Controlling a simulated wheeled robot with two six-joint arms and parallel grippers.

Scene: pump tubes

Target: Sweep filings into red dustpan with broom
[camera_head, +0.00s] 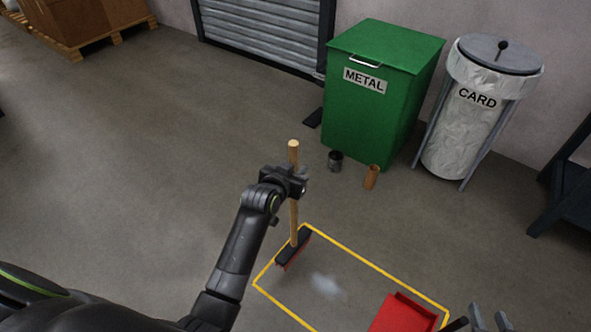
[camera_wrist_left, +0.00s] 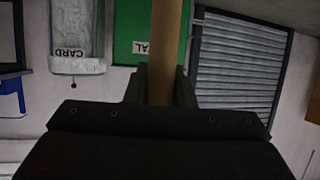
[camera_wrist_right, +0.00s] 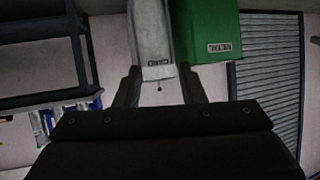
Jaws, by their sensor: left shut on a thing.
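The broom has a wooden handle (camera_head: 294,226) and a dark head with a red lower edge (camera_head: 292,248). It stands nearly upright on the floor at the far left corner of a yellow outline. My left gripper (camera_head: 295,183) is shut around the handle, which also shows between its fingers in the left wrist view (camera_wrist_left: 164,60). The filings (camera_head: 326,285) are a pale patch on the floor, right of the broom head and apart from it. The red dustpan (camera_head: 402,315) lies at the right, partly cut off below. My right gripper (camera_head: 489,318) is open and empty beside it.
The yellow outline (camera_head: 375,262) surrounds the filings. Beyond it stand a dark can (camera_head: 335,161), a brown cylinder (camera_head: 371,177), a green METAL bin (camera_head: 365,115) and a white CARD bin (camera_head: 462,135). A dark frame (camera_head: 570,190) is at the right. The floor at left is clear.

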